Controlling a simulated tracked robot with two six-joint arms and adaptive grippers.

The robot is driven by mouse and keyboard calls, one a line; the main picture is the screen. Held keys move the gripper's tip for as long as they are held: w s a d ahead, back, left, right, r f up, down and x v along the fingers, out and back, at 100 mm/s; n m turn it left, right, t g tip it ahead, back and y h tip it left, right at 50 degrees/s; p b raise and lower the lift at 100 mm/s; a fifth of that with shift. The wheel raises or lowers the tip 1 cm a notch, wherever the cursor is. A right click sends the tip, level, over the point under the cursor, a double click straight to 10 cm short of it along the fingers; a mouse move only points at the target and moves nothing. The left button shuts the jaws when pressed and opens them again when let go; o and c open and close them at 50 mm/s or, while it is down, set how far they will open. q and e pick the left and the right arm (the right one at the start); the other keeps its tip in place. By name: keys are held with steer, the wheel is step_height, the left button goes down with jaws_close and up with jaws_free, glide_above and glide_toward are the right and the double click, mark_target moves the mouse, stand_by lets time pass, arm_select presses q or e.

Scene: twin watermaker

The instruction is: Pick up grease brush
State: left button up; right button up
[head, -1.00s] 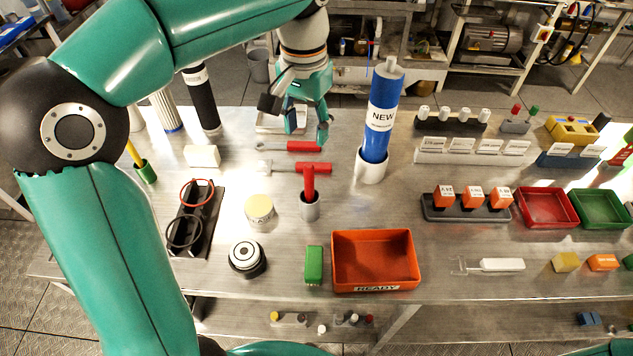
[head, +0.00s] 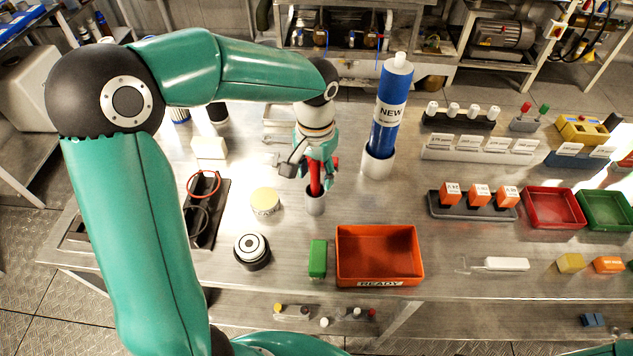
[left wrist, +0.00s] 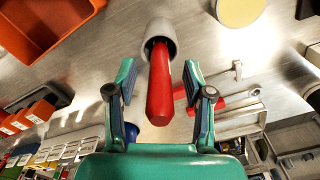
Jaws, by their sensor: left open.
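The grease brush, as I take it, shows as a red handle (head: 315,178) standing up in a small grey cup (head: 316,203) on the steel table. Its lower end is hidden inside the cup. In the left wrist view the red handle (left wrist: 160,90) rises from the cup (left wrist: 159,36) toward the camera. My left gripper (head: 315,168) is above the cup, with its open fingers (left wrist: 158,82) on either side of the handle. Gaps show between the handle and both fingers. My right gripper is not in view.
An orange READY tray (head: 378,258) and a green block (head: 317,258) stand in front of the cup. A blue NEW cartridge (head: 389,110) in a white holder stands to its right. A cream-lidded jar (head: 265,200) is at its left. Red-handled tools (left wrist: 205,105) lie behind.

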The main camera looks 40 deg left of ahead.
arm_select(q)
steer(key=shift+f, duration=0.6)
jaws_close()
steer(key=shift+r, duration=0.15)
step_height(320, 180, up, 20)
stand_by(0.4)
